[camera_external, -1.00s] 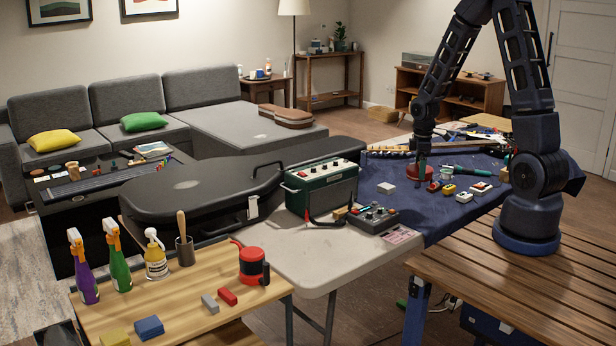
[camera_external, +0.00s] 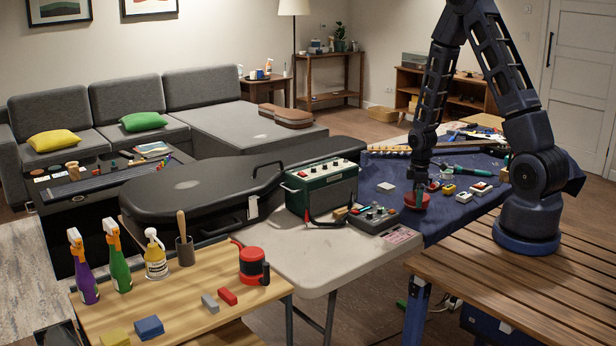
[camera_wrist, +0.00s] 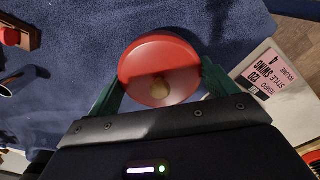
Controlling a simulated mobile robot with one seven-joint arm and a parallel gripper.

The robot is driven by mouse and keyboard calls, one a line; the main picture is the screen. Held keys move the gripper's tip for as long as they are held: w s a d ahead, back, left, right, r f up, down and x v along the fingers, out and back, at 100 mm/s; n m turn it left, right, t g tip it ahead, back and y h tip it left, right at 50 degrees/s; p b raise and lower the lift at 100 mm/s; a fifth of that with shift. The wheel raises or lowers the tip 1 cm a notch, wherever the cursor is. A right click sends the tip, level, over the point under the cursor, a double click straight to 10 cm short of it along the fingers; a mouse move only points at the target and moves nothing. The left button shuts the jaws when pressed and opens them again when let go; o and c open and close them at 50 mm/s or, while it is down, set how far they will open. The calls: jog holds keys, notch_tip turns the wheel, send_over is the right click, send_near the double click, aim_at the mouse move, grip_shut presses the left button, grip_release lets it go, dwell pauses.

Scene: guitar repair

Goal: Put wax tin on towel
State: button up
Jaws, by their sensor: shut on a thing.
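The red round tin (camera_wrist: 160,58), with a small tan spot on its top, fills the middle of the wrist view; I take it as the wax tin. My gripper (camera_wrist: 160,84) has its green fingers shut on its two sides. In the external view my gripper (camera_external: 417,188) points down with the red tin (camera_external: 416,202) at its tip, near the front edge of the dark blue cloth (camera_external: 384,168). This cloth, which also shows in the wrist view (camera_wrist: 75,45), is the only towel-like thing I can make out. I cannot tell whether the tin touches it.
A grey control box (camera_external: 370,217) and a pink label card (camera_external: 398,236) lie just left of the tin. A green amplifier (camera_external: 320,188) stands further left. A white block (camera_external: 386,187) and several small tools lie on the cloth. Bare cloth surrounds the white block.

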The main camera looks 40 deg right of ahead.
jog(key=shift+f, duration=1.05)
jog(key=shift+f, duration=0.1)
jog(key=o, duration=1.5)
notch_tip(320, 180, up, 12)
jog(key=shift+r, duration=0.2)
notch_tip(320, 180, up, 11)
jog(key=s+a+m+t, duration=0.1)
jog(key=s+a+m, duration=0.1)
jog(key=s, duration=0.1)
jog(key=s+a+r+m+t, duration=0.1)
jog(key=s+r+m, duration=0.1)
jog(key=s+r, duration=0.4)
jog(key=s+a+r+m+t, duration=0.1)
jog(key=s+r+m, duration=0.1)
jog(key=s+r, duration=0.4)
jog(key=s+a+r+m+t, duration=0.1)
jog(key=s+r+m, duration=0.2)
jog(key=s+r, duration=0.2)
jog(key=shift+s+a+r+t, duration=0.15)
jog(key=shift+s+r, duration=0.05)
jog(key=shift+r, duration=0.55)
jog(key=shift+s+a+r+t, duration=0.15)
jog(key=shift+s+r, duration=0.05)
jog(key=shift+r, duration=0.5)
